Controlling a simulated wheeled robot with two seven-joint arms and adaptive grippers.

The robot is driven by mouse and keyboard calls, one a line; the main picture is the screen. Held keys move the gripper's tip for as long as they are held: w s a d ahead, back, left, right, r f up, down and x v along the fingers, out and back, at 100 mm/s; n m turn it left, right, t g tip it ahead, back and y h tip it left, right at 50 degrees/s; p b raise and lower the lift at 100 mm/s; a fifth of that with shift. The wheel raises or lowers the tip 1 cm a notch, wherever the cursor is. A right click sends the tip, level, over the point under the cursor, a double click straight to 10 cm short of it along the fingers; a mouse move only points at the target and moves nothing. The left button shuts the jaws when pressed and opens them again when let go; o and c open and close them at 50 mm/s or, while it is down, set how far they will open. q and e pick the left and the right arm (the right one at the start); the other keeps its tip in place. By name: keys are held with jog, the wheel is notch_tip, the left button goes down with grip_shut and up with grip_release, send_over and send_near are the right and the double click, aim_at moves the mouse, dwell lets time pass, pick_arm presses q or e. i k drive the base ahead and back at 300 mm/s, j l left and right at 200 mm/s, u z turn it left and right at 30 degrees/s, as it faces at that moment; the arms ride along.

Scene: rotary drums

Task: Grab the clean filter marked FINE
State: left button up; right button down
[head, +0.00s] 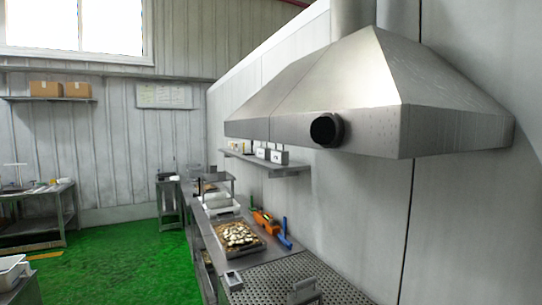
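No filter with a readable FINE mark shows. A few small white boxes (271,155) with dark marks stand on the wall shelf (290,170) below the hood; their marks are too small to read. A round black fitting (326,130) sits on the lower front edge of the metal hood (345,80). Neither of my grippers is in view.
A long metal bench (208,240) runs along the right wall, with a tray of pale pieces (238,236), orange and blue tools (265,222) and a perforated top (262,285). A side table (40,205) stands left.

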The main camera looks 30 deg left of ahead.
aim_at(280, 157)
jog(key=j+u, duration=0.25)
jog(key=j, duration=0.7)
jog(key=j+u, duration=0.25)
jog(key=j, duration=0.65)
